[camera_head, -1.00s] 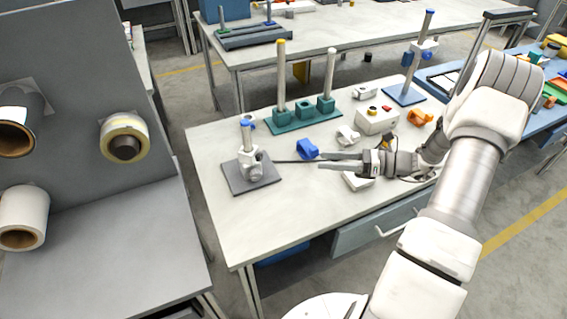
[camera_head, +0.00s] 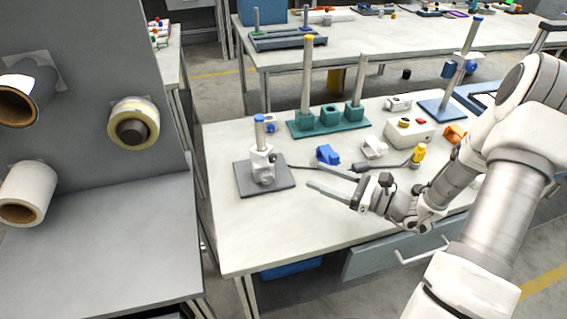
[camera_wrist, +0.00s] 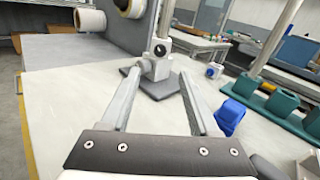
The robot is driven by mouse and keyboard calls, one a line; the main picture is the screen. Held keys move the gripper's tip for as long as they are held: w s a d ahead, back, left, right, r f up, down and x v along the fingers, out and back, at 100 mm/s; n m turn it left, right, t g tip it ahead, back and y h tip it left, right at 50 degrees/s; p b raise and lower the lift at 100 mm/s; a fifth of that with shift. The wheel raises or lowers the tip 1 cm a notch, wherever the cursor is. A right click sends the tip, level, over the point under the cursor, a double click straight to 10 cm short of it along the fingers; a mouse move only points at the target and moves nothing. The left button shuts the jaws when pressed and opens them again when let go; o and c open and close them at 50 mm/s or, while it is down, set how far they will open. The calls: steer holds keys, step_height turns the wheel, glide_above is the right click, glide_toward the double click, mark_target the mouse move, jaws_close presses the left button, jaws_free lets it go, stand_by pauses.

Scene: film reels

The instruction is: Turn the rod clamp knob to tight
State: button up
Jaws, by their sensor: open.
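The rod clamp (camera_head: 262,163) is a pale grey block on a short upright rod with a blue top, standing on a dark square base plate (camera_head: 244,183). In the wrist view the clamp (camera_wrist: 156,66) stands straight ahead, beyond the fingertips. A round dark-centred face, probably the knob (camera_wrist: 160,50), faces the camera; its setting cannot be read. My gripper (camera_head: 300,177) is open and empty, to the right of the clamp and apart from it. In the wrist view its two fingers (camera_wrist: 160,85) are spread, pointing at the clamp.
A blue clamp (camera_head: 327,155) and a pale one (camera_head: 374,147) lie right of the rod clamp. Behind them is a teal block with rods (camera_head: 330,128). A control box (camera_head: 408,135) stands farther right. The table's front left is bare. A grey panel (camera_head: 85,70) holds reels at left.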

mark_target(275, 159)
steer(key=b+x, duration=0.1)
steer(key=x, duration=1)
steer(key=shift+d, duration=0.1)
jaws_close()
